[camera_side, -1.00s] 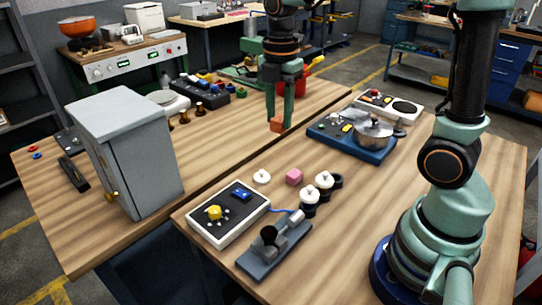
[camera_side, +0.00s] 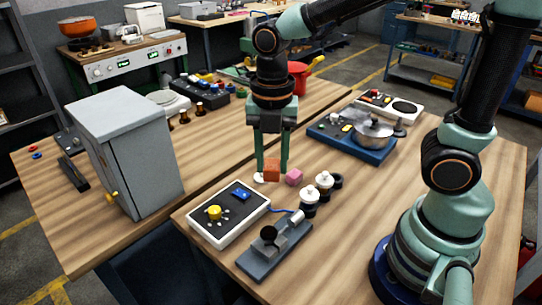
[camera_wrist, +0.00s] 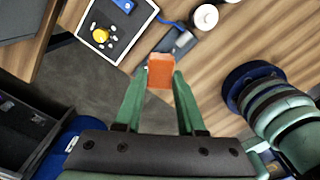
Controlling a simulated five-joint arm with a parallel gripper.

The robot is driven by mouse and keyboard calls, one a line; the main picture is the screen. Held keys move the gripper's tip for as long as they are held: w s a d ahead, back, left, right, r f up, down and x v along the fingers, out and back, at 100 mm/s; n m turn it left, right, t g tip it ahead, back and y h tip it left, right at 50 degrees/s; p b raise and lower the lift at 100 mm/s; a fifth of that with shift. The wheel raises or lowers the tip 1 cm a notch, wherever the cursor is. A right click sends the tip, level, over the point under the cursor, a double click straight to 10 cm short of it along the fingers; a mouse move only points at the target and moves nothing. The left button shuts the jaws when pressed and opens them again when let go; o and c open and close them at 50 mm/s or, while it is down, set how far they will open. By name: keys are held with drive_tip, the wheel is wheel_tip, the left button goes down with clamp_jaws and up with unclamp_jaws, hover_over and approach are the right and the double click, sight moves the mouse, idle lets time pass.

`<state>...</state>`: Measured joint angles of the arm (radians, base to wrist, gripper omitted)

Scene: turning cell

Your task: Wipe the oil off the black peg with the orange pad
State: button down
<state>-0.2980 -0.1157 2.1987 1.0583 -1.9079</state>
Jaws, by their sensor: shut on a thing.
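My gripper (camera_side: 272,171) is shut on the orange pad (camera_side: 272,165), a small block between the fingertips. In the wrist view the pad (camera_wrist: 161,68) sits between the two green fingers (camera_wrist: 162,76). A short black round piece, which looks like the black peg (camera_side: 269,235), stands on a grey fixture (camera_side: 262,262) near the table's front edge. The pad is above and behind it in the side view, clearly apart from it. In the wrist view the fixture (camera_wrist: 184,43) shows partly beyond the pad, and I cannot make out the peg. Oil cannot be told.
A white-framed panel with a yellow knob (camera_side: 214,212) lies left of the fixture. A blue stove board with a pot (camera_side: 372,133) is farther back. The table front right of the fixture is clear.

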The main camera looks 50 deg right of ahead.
drive_tip(key=shift+s+a+f+n, duration=0.5)
drive_tip(key=shift+s+f, duration=0.2)
drive_tip(key=shift+f, duration=0.7)
drive_tip(key=shift+s+a+f+n, duration=0.5)
drive_tip(key=shift+s+f, duration=0.15)
drive_tip(key=shift+f, duration=0.8)
drive_tip(key=shift+s+a+f+n, duration=0.45)
drive_tip(key=shift+s+f, duration=0.25)
drive_tip(key=shift+f, duration=0.7)
drive_tip(key=shift+w+a+f, duration=0.1)
drive_tip(key=shift+a+f, duration=0.1)
drive_tip(key=shift+f, duration=0.4)
drive_tip(key=shift+w+a, duration=0.25)
drive_tip(key=shift+a, duration=0.3)
drive_tip(key=shift+w+a, duration=0.25)
drive_tip(key=shift+a, duration=0.3)
drive_tip(key=shift+w+a, duration=0.3)
drive_tip(key=shift+a, duration=0.35)
drive_tip(key=shift+s+d, duration=0.4)
drive_tip(key=shift+d, duration=0.5)
drive_tip(key=shift+s+d, duration=0.4)
drive_tip(key=shift+d, duration=0.45)
drive_tip(key=shift+d+r, duration=0.1)
drive_tip(key=shift+r, duration=0.1)
wheel_tip(320, 180, up, 8)
